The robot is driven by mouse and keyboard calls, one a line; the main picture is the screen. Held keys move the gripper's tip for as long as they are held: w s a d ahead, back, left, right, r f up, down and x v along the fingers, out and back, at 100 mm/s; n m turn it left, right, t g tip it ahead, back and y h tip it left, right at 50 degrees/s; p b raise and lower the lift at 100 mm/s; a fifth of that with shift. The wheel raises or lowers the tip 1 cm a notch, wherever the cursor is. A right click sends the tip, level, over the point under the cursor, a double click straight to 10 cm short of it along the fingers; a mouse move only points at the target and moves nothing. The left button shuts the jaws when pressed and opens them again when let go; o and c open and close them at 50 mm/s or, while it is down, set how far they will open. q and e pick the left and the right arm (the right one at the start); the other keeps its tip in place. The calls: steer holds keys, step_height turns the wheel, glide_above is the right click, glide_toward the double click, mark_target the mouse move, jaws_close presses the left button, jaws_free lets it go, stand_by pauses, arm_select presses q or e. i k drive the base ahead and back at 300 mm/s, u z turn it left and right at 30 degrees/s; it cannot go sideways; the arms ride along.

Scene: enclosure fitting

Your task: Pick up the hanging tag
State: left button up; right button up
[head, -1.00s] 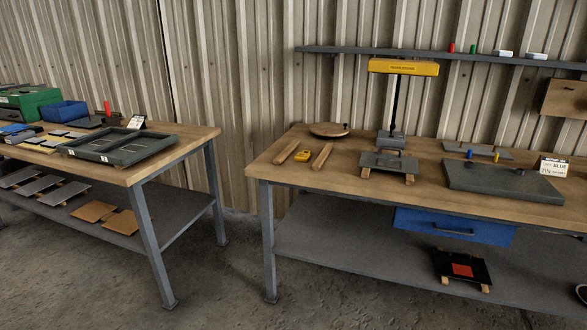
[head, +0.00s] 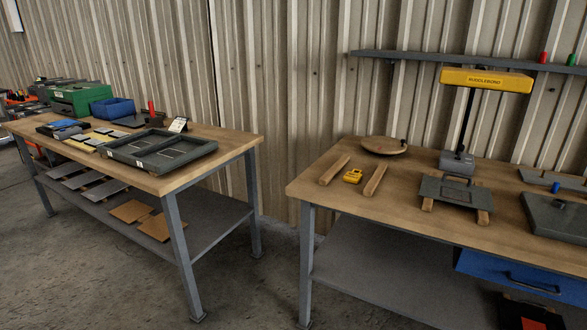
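I cannot make out a hanging tag for certain. A small yellow piece (head: 352,176) lies between two wooden bars on the right bench (head: 410,208); it is too small to tell what it is. A white card with print (head: 178,125) stands tilted at the back of the left bench (head: 165,185), by the dark two-bay tray (head: 205,148). Neither of my grippers is in view.
The right bench also holds a round wooden board (head: 384,146), a yellow-headed lamp stand (head: 486,81) and a grey plate on wooden blocks (head: 455,190). A blue drawer (head: 520,277) hangs below. A floor gap (head: 270,250) separates the benches.

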mark_target(353, 177)
steer(key=u, duration=0.15)
steer(key=i, duration=0.85)
steer(key=z, duration=0.9)
steer(key=i, duration=0.6)
steer(key=z, duration=0.75)
